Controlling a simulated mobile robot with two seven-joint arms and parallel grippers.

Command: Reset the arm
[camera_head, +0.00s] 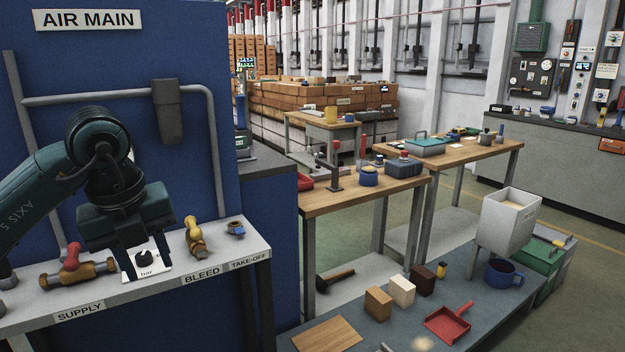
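My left arm comes in from the left, and its dark green gripper (147,272) points down over the white shelf (225,258) of the blue air main panel (110,65). Its two fingers are spread apart. A white gauge marked "bar" (147,262) with a dark knob shows between them; I cannot tell whether the fingers touch it. A brass valve with a red part (75,268) lies left of the gripper above the "SUPPLY" label. A yellow brass valve (195,238) stands to its right above "BLEED". My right gripper is not in view.
A small fitting (235,229) sits at the take-off end. Right of the panel stand wooden workbenches (350,196) with tools. A low grey table (400,310) holds brick samples (378,303), a red dustpan (448,322) and a blue mug (503,272). Floor shows at the right.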

